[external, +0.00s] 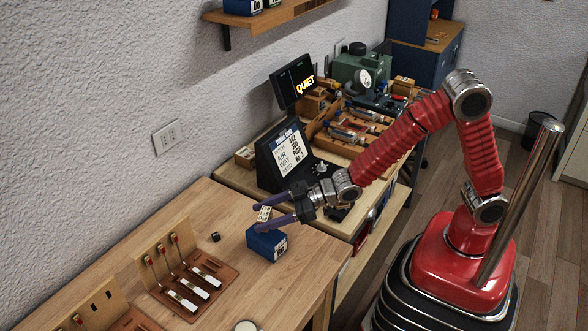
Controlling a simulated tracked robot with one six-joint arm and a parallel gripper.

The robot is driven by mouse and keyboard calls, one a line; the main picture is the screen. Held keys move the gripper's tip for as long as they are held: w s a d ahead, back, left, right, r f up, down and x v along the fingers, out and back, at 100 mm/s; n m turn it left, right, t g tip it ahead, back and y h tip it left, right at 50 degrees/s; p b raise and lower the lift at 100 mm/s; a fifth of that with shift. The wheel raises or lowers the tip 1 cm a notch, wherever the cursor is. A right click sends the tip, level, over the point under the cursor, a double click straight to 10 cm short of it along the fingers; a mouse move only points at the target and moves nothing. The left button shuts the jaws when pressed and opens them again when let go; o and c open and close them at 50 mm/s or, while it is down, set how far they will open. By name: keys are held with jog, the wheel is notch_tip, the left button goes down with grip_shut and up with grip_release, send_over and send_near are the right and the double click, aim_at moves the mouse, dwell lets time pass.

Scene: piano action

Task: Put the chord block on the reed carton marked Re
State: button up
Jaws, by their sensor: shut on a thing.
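My gripper (260,217) reaches in from the right with its two purple fingers over the wooden bench. It is shut on a small cream block with dark marks, the chord block (265,213). A blue carton (262,244) with a white label on its right side stands on the bench just under the fingers. Its label is too small to read surely as Re. The fingers hide part of the carton's top. I cannot tell whether the block touches the carton or is held a little above it.
A wooden stand with three levers and white keys (190,282) is at the left. A small black cube (215,237) lies near the carton. A dark display panel (285,155) stands behind my gripper. A round pale object (245,326) is at the front. Bare bench lies left of the carton.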

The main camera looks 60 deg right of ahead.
jog(key=shift+f, duration=1.9)
jog(key=o, duration=1.1)
jog(key=shift+f, duration=0.1)
jog(key=shift+c, duration=0.2)
jog(key=v, duration=1.2)
